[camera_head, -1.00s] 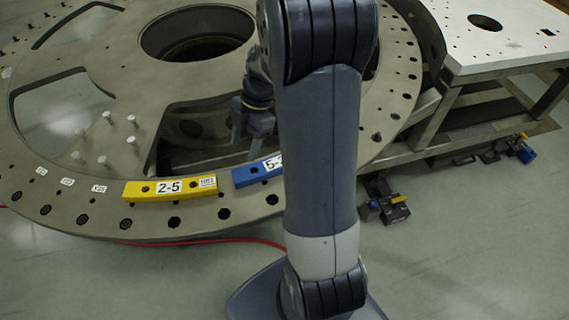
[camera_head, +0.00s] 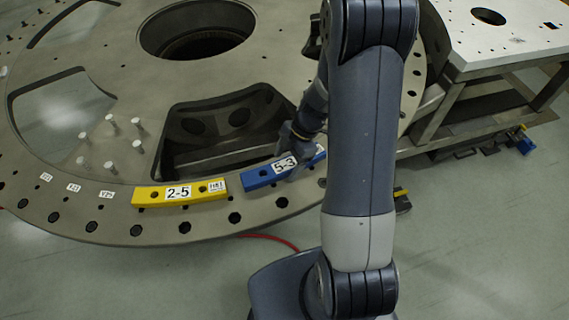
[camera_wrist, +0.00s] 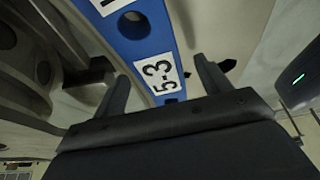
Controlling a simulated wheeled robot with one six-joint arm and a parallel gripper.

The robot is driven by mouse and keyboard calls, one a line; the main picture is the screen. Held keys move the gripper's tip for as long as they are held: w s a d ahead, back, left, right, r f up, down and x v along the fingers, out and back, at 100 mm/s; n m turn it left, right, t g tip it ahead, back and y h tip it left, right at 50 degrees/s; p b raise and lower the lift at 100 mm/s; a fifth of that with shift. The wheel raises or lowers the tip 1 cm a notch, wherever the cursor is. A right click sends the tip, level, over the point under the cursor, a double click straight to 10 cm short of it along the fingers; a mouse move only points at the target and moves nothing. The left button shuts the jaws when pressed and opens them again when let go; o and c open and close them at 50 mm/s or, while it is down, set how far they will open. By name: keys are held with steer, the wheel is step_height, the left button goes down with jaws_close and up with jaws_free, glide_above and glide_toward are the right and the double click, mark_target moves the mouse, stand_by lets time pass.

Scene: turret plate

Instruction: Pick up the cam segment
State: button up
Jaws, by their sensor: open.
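In the wrist view my gripper (camera_wrist: 162,68) is open, with one finger on each side of the blue segment. Clear contact does not show. My arm hides part of the blue segment's right end.
The turret plate (camera_head: 70,215) has a large round opening, cut-outs and holes along its rim. Several upright pins (camera_head: 111,121) stand on it at left. A metal table (camera_head: 525,60) stands at the right. A red cable (camera_head: 268,240) runs on the floor.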

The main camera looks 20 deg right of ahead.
steer(key=shift+a+f, duration=0.1)
steer(key=shift+f, duration=0.15)
steer(key=c, duration=1.2)
steer(key=shift+c, duration=0.5)
steer(key=shift+r, duration=0.15)
